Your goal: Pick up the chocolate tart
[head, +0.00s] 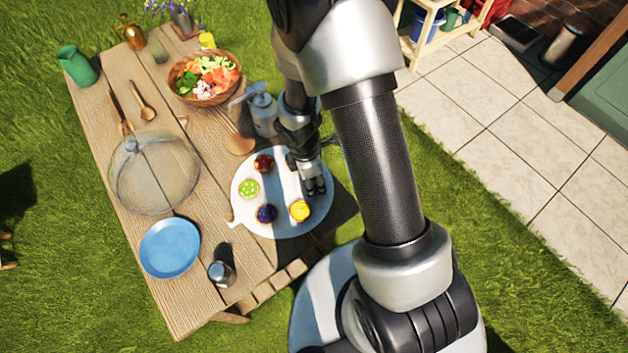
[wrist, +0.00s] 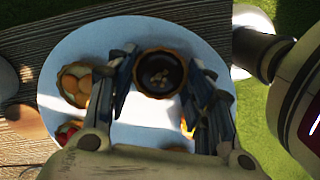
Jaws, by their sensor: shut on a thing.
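The chocolate tart (wrist: 160,74) is a dark-filled tart in a golden crust with small pale pieces on top. It shows in the wrist view between the fingers of my gripper (wrist: 160,78), which is shut on its sides. In the head view my gripper (head: 314,184) is over the right part of the round white board (head: 285,227) and hides the chocolate tart. I cannot tell whether the tart touches the board or is slightly above it.
A red tart (head: 263,164), a green tart (head: 249,189), a dark blue tart (head: 266,213) and a yellow tart (head: 300,210) share the board. A blue plate (head: 170,247) and mesh dome (head: 153,172) are to the left.

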